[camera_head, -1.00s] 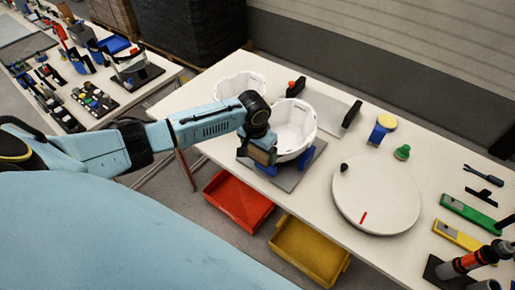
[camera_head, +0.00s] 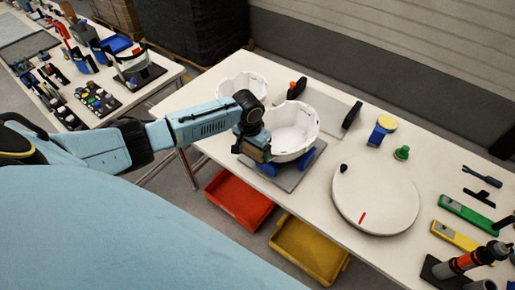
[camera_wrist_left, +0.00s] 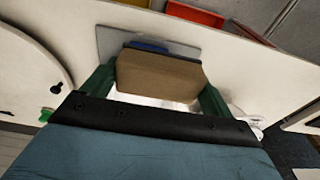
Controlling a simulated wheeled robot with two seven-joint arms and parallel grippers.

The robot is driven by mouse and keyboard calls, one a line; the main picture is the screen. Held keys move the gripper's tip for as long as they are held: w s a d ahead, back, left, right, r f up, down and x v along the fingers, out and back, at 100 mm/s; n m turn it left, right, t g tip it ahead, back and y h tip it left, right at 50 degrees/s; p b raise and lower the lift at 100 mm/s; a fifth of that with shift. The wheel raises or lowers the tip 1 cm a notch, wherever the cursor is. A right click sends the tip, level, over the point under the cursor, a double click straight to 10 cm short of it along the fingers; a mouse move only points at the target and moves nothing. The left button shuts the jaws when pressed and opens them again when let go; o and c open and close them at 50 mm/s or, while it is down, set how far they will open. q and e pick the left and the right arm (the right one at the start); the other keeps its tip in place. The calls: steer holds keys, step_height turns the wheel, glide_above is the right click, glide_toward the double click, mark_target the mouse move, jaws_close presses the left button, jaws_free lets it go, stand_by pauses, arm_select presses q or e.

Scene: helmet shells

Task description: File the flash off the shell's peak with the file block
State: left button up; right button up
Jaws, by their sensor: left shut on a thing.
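The white helmet shell (camera_head: 296,128) sits open side up on blue supports (camera_head: 306,158) over a grey base plate (camera_head: 290,180). My left gripper (camera_head: 254,147) is shut on the brown file block (camera_head: 252,154) at the shell's near-left rim. In the left wrist view the block (camera_wrist_left: 160,74) sits between the two green fingers (camera_wrist_left: 155,90). The grey plate (camera_wrist_left: 180,43) and a blue support (camera_wrist_left: 150,46) show beyond it. I cannot tell whether the block touches the shell; the peak and its flash are not discernible. My right gripper is out of view.
A second white shell (camera_head: 240,84) stands behind at left. A white turntable disc (camera_head: 376,195) lies to the right, with a green knob (camera_head: 402,153) and a yellow-topped blue tool (camera_head: 383,129) behind it. Red (camera_head: 239,198) and yellow (camera_head: 309,250) bins sit below the table's front edge.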

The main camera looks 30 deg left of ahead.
arm_select(q)
steer(key=shift+d+p, duration=0.35)
steer(key=shift+d, duration=0.55)
steer(key=shift+c, duration=0.3)
steer(key=shift+s+d+f, duration=0.15)
steer(key=shift+d, duration=0.9)
steer(key=shift+a+f, duration=0.1)
steer(key=shift+a, duration=1.9)
steer(key=shift+d+f, duration=0.1)
steer(key=shift+d, duration=0.9)
steer(key=shift+c, duration=0.5)
steer(key=shift+r, duration=4.05)
steer(key=shift+f, duration=0.1)
